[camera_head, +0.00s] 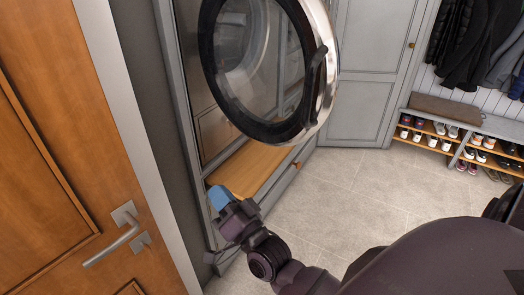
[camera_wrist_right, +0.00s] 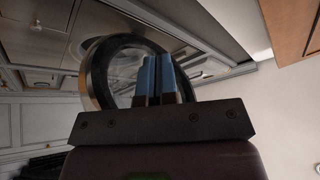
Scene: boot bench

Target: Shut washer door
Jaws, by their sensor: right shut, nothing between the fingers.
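The washer door (camera_head: 308,97) is a round glass door with a dark ring and a chrome rim, standing swung open at the top centre of the head view. Its dark handle (camera_head: 316,70) is on the right side of the ring. My right gripper (camera_head: 220,196) is below the door and to its left, apart from it, with blue fingertips together and empty. In the right wrist view the shut blue fingers (camera_wrist_right: 157,78) overlap the door's ring (camera_wrist_right: 97,78), which lies beyond them. The washer's opening is mostly hidden behind the door. My left gripper is not in view.
A wooden bench board (camera_head: 247,170) over grey drawers lies just beyond my right gripper. A brown door (camera_head: 50,150) with a metal lever (camera_head: 112,246) stands at the left. A shoe rack (camera_head: 465,140) and hanging coats are at far right. The tiled floor (camera_head: 355,190) is clear.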

